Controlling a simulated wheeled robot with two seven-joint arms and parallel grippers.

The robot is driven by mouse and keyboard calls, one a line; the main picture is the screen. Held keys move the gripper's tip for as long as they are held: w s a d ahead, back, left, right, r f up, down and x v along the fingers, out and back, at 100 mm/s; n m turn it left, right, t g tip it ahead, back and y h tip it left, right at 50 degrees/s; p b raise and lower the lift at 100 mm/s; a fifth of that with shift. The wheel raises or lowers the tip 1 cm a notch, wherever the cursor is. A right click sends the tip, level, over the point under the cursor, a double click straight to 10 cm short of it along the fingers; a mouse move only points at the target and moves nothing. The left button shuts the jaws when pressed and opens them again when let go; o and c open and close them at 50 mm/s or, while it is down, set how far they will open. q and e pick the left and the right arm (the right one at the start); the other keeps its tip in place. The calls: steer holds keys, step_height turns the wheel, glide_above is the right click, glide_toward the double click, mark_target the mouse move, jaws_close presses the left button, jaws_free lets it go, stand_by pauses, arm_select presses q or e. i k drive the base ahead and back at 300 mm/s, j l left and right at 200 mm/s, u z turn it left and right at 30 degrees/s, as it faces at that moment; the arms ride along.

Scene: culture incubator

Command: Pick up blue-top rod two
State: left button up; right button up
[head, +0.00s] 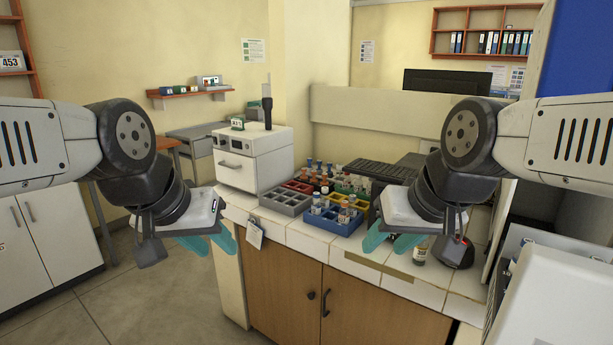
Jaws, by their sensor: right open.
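Several small tubes with blue tops stand on the white tiled counter; one group (316,202) is in the blue rack (322,222), and others (318,165) stand behind it. I cannot tell which is rod two. My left gripper (209,243) has teal fingers apart, looks open and empty, and hangs left of the counter, away from the racks. My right gripper (389,243) is open and empty, to the right of the blue rack. It hides part of the counter behind it.
A grey rack (285,203) sits left of the blue rack, with red and yellow racks behind. A small bottle (420,252) stands under my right gripper beside a dark round object (456,253). A white oven-like device (250,160) is at the back left.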

mark_target(320, 170)
steer(key=i+j+z, duration=0.25)
steer(key=i+j, duration=0.2)
steer(key=j, duration=0.15)
steer(key=i+j+z, duration=0.1)
steer(key=j, duration=0.25)
steer(key=i+j, duration=0.3)
steer(key=i+j+z, duration=0.1)
steer(key=j, duration=0.3)
steer(key=i+j, duration=0.25)
steer(key=i+j+z, duration=0.1)
steer(key=i+j, duration=0.3)
steer(key=i+j+z, duration=0.1)
steer(key=i+j, duration=0.25)
steer(key=j, duration=0.2)
steer(key=i+j+z, duration=0.1)
steer(key=i+j, duration=0.25)
steer(key=j, duration=0.15)
